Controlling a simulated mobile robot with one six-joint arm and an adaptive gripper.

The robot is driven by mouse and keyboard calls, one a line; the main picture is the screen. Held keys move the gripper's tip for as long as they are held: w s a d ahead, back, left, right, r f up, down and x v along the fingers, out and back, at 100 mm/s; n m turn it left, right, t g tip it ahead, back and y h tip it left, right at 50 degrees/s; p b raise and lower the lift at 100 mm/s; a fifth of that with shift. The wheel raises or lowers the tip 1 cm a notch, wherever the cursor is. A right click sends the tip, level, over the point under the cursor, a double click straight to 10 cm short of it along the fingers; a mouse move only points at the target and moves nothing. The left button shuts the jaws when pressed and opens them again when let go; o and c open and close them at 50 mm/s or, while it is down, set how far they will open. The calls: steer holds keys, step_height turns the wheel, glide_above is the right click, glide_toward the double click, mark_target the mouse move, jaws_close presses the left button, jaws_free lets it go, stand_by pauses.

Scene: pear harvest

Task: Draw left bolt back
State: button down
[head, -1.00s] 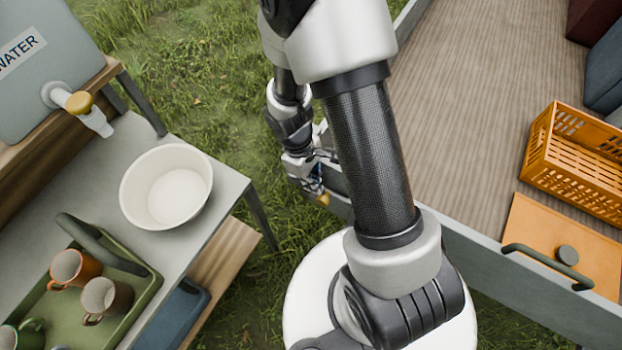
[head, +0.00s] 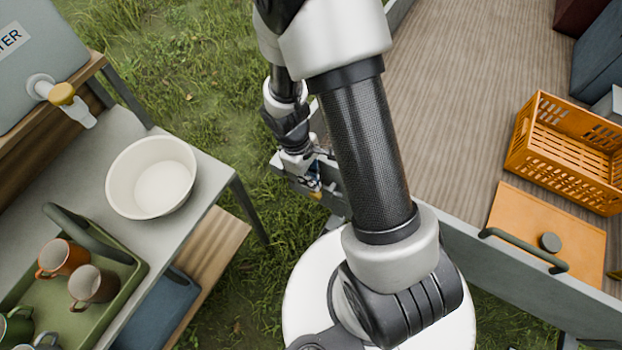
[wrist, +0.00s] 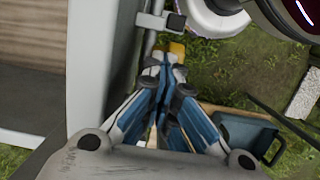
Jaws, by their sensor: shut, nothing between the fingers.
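The left bolt (wrist: 149,40) shows in the wrist view as a thin grey rod running along the outer face of the trailer's side, with a bracket (wrist: 162,21) above. A yellow grip (wrist: 178,50) sits just beyond my fingertips; it also shows as a small yellow end (head: 317,195) in the head view. My gripper (wrist: 163,64) is shut and empty, its blue-and-grey fingers together beside the rod and grip. I cannot tell whether they touch. In the head view my gripper (head: 313,180) is low at the trailer's corner, partly hidden by my arm.
The wooden trailer bed (head: 450,80) holds an orange crate (head: 530,150) and an orange board (head: 505,215) at the right. A table with a white basin (head: 118,190) and a green tray (head: 135,275) stands left. Grass lies between.

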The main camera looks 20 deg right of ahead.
steer(key=p+v, duration=0.8)
steer(key=v, duration=0.2)
stand_by(0.5)
step_height(320, 180, up, 16)
steer(key=m+t, duration=0.3)
steer(key=s+r+m+t+y+b, duration=0.1)
steer(key=s+r+m+t+b, duration=0.1)
steer(key=s+r, duration=0.9)
steer(key=shift+s+a+r+m+t, duration=0.2)
steer(key=shift+a+r+m+t, duration=0.15)
steer(key=shift+m+t, duration=0.6)
